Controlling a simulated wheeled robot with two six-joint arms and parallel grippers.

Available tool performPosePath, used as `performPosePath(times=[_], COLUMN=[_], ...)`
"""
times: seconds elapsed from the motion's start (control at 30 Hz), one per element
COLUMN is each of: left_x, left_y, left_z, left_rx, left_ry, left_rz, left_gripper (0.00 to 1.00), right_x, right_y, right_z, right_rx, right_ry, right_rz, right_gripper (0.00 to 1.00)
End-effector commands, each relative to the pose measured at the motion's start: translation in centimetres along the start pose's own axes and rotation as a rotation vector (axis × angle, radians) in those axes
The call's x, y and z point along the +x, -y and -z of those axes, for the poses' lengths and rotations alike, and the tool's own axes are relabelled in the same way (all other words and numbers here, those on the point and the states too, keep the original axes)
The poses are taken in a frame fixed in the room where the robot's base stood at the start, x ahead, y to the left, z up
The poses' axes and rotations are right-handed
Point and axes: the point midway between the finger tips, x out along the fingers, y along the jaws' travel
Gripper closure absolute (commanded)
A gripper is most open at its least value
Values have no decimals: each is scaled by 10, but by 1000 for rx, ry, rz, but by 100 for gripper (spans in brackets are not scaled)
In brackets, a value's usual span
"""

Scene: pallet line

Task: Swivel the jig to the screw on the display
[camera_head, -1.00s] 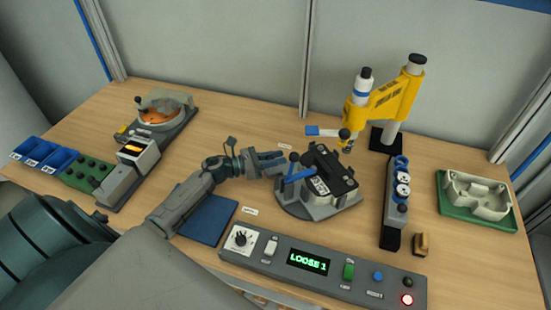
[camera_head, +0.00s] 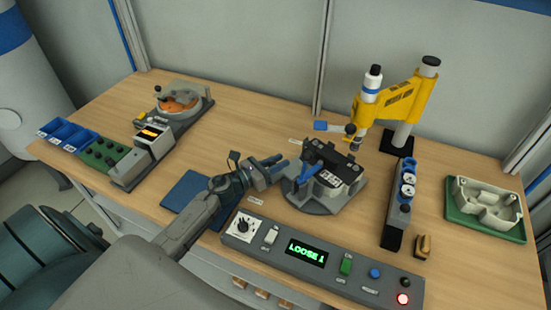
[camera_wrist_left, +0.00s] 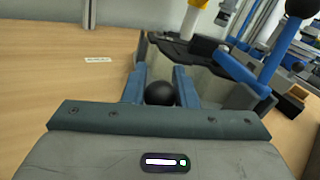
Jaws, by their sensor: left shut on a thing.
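The jig (camera_head: 316,205) is a grey round-based fixture with a black cradle and a blue clamp lever (camera_head: 310,172), right of the table's middle. My left gripper (camera_head: 284,163) is at its left side. In the left wrist view its blue fingers (camera_wrist_left: 160,88) stand on either side of a black ball knob (camera_wrist_left: 160,94) and are shut on it. The jig's grey body also shows beyond the fingers (camera_wrist_left: 205,82). The display (camera_head: 306,252) on the grey control panel reads "LOOSE 1" in green. My right gripper is not in view.
A yellow screwdriver stand (camera_head: 400,100) rises behind the jig. A grey holder with round sockets (camera_head: 397,215) and a green tray (camera_head: 485,222) stand right. A blue mat (camera_head: 188,192) lies left. Blue bins (camera_head: 67,136) and a feeder bowl (camera_head: 180,100) are at the far left.

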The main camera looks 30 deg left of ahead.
Motion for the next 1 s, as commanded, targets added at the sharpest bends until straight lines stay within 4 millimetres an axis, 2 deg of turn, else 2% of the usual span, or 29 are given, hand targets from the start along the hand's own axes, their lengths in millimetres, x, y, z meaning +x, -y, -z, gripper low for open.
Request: performPosePath(times=[0.4,0.97,1.0], left_x=[-8,-9,-9], left_y=[10,10,10], left_z=[1,1,2], left_rx=[-1,0,0], left_ry=[20,23,23], left_rz=[-98,-112,-111], left_gripper=[100,100,67], right_x=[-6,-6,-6], right_y=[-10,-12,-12], right_z=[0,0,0], right_rx=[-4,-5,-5], right_ry=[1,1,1], right_rz=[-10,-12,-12], right_gripper=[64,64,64])
